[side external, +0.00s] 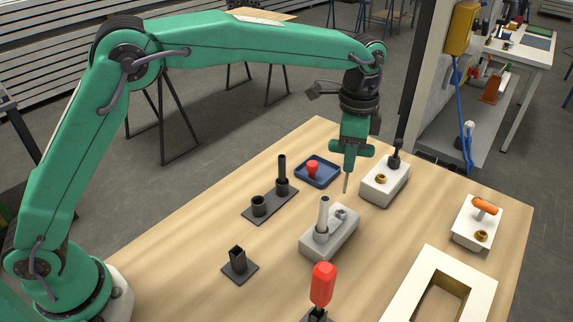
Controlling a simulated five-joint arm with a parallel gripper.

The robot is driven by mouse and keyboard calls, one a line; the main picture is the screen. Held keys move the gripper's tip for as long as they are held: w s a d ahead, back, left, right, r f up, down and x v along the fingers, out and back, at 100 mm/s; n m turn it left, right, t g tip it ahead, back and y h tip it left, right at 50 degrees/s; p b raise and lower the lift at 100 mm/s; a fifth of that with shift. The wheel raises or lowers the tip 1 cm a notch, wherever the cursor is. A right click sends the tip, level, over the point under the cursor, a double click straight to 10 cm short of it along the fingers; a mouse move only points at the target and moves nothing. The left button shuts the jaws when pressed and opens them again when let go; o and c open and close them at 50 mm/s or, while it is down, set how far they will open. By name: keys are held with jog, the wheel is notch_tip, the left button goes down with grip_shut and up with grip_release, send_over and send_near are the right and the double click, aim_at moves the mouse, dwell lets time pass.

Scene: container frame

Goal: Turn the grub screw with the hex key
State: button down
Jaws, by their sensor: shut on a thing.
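My gripper (349,152) hangs over the middle of the table, shut on the hex key (346,184). Only the key's thin shank shows, pointing almost straight down; its upper part is hidden in the jaws. In the picture, its tip is just above a light grey block (318,247), and the two appear apart. The block carries an upright grey cylinder (324,212) and a small grey round fitting (341,213) beside it. The grub screw itself is too small to make out.
A white block (371,189) with a brass nut and black upright stands close right of the gripper. A blue tray (333,166) with a red piece lies left. Also around are a black two-socket holder (270,206), a red-handled tool (322,285), and a white frame (405,290).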

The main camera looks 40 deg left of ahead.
aim_at(344, 193)
jog(key=n, duration=1.2)
jog(key=shift+n, duration=0.3)
jog(key=shift+f, duration=2.7)
jog(key=shift+f, duration=0.75)
jog(key=shift+r, duration=0.1)
notch_tip(344, 193, up, 4)
jog(key=shift+r, duration=0.45)
jog(key=shift+m, duration=1)
notch_tip(344, 193, down, 5)
jog(key=shift+f, duration=0.1)
